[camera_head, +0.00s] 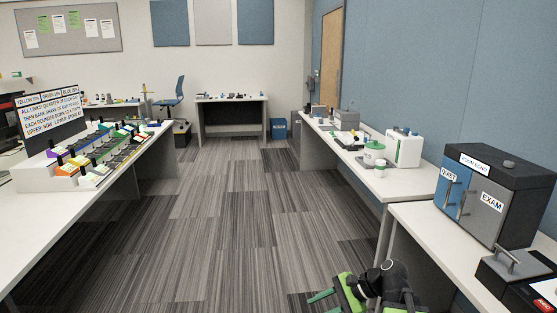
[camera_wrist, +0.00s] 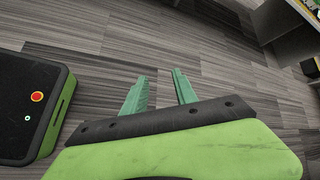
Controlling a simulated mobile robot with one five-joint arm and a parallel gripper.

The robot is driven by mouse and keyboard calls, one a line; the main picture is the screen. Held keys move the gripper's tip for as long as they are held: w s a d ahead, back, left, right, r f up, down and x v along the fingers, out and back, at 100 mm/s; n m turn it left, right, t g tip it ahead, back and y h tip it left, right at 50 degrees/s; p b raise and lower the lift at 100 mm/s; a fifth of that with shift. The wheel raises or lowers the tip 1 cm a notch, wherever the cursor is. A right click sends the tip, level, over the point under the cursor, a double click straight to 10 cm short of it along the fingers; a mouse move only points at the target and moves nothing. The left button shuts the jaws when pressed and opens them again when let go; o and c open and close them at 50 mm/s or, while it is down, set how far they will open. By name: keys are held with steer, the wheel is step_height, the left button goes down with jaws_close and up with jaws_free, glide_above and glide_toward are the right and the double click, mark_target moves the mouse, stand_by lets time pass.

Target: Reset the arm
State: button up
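My gripper (camera_head: 326,296) shows at the bottom of the head view, green and black, low over the carpet between the two table rows. In the wrist view its two green fingers (camera_wrist: 161,88) stand apart with only carpet between and beyond them. It is open and empty. My arm is bent, with a dark joint beside the gripper in the head view. The lower part of the arm is cut off by the frame edge.
A left table (camera_head: 30,210) holds a stepped rack (camera_head: 88,165) and a sign (camera_head: 52,110). On the right table stand a blue-and-grey cabinet (camera_head: 495,195) and a black device (camera_head: 515,268). A white machine (camera_head: 404,148) stands farther back. The carpeted aisle (camera_head: 220,215) is clear.

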steer(key=s+a+f+n+g+h, duration=0.2)
steer(key=s+a+f+n+h, duration=0.25)
steer(key=f+n+h, duration=0.2)
steer(key=w+d+f+n+h, duration=0.1)
steer(key=d+f+n+h, duration=0.15)
steer(key=d+n, duration=0.45)
step_height(320, 180, up, 17)
steer(key=m+p, duration=0.1)
steer(key=p, duration=1.5)
steer(key=shift+d+r+h+p, duration=0.15)
steer(key=shift+d+h+p, duration=0.15)
steer(key=shift+d+h, duration=0.1)
steer(key=shift+w+m, duration=0.1)
steer(key=shift+m, duration=0.15)
